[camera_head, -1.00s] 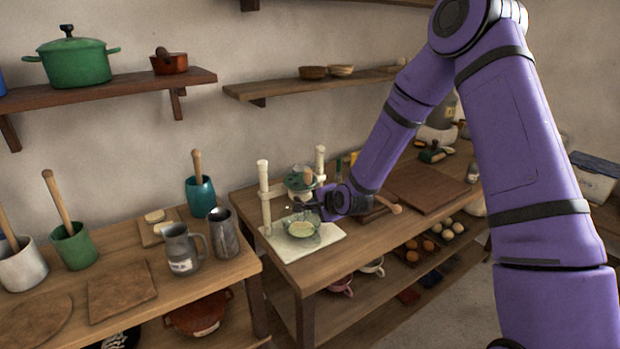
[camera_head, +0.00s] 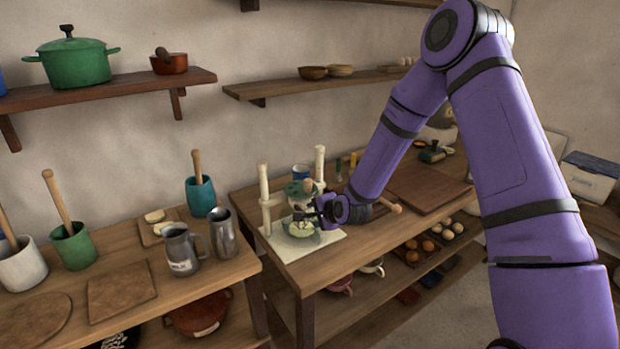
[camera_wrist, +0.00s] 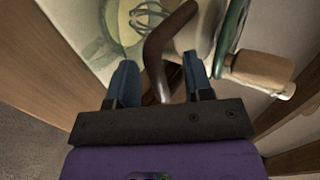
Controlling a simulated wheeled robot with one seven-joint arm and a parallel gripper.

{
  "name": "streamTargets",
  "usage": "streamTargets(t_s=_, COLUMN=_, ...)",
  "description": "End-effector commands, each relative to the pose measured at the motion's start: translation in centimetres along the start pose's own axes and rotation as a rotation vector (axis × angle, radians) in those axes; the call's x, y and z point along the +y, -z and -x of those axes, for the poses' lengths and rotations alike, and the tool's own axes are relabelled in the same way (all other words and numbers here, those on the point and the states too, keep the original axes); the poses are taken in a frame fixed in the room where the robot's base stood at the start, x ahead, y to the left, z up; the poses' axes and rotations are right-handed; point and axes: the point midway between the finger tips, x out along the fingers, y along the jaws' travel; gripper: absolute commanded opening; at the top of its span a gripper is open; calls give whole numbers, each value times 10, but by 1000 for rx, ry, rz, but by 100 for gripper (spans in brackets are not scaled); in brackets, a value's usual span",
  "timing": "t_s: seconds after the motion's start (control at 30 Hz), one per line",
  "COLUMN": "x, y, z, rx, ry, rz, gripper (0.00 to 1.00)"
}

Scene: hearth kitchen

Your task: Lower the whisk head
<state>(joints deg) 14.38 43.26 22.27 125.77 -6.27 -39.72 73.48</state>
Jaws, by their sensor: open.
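The whisk stand has two cream posts on a pale base slab (camera_head: 290,245). Its green whisk head (camera_head: 298,190) sits between the posts, above a glass bowl (camera_head: 300,229) with pale yellow contents. In the wrist view, the whisk's wire loops (camera_wrist: 150,17) show over the bowl at the top. My gripper (camera_wrist: 159,78) is open, its blue fingers on either side of a bent brown handle (camera_wrist: 157,50). Whether a finger touches the handle I cannot tell. In the head view my gripper (camera_head: 312,215) is at the front right of the whisk head and partly hides it.
A wooden board (camera_head: 425,188) lies on the same table to the right. A grey mug (camera_head: 181,249) and a metal pitcher (camera_head: 223,232) stand on the left table, across a gap. A wooden knob (camera_wrist: 262,70) is close to the right finger in the wrist view.

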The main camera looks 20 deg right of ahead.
Motion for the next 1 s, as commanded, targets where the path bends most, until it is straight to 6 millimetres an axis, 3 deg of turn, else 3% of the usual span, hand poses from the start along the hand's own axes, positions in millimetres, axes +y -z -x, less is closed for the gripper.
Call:
streamTargets(t_s=0.17, x=-1, y=0, z=5, rx=1, ry=1, rz=0, gripper=47)
streamTargets(t_s=1.0, x=0, y=0, z=70, rx=0, ry=0, rz=-1, gripper=47)
